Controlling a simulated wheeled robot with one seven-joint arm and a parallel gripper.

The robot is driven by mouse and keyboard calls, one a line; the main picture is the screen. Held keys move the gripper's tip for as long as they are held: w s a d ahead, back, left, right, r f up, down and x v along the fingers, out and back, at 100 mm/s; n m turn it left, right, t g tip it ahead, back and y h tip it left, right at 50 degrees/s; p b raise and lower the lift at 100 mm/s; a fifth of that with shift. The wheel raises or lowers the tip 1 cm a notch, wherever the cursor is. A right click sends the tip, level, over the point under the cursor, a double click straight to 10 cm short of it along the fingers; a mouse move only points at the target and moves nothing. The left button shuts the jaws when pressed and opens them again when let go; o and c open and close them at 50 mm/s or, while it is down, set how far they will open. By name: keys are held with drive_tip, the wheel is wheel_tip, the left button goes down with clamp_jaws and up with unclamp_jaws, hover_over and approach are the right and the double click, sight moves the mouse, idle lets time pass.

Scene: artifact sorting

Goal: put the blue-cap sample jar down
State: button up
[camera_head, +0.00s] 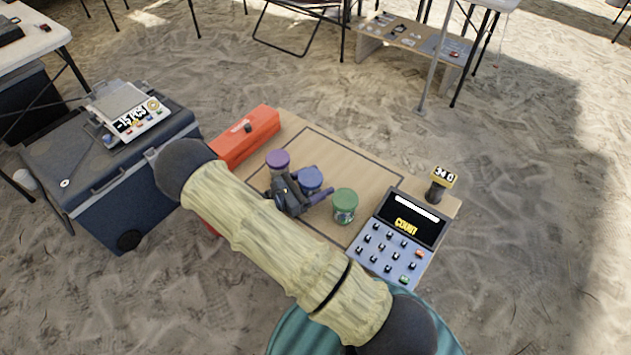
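The blue-cap sample jar (311,178) is at the middle of the low wooden table (375,165), inside a dark outlined square. Only its cap and a little of its side show. My gripper (307,192) is right at the jar, with a dark finger along its near side. The arm and gripper body hide most of the jar, so I cannot tell whether the fingers hold it or whether its base touches the table. A purple-cap jar (278,160) stands just left of it. A green-cap jar (345,204) stands to its right.
A red box (246,138) lies along the table's left edge. A keypad device with a "COUNT" screen (395,240) and a small display (441,184) sit at the right. A dark cooler (105,185) stands left. The outlined square's far part is bare.

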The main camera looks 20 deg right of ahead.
drive_tip(key=shift+r, duration=0.1)
drive_tip(key=shift+a, duration=0.25)
drive_tip(key=v, duration=1.1)
drive_tip(key=shift+s+a+p, duration=0.2)
drive_tip(key=shift+a+p, duration=0.1)
drive_tip(key=shift+p, duration=0.1)
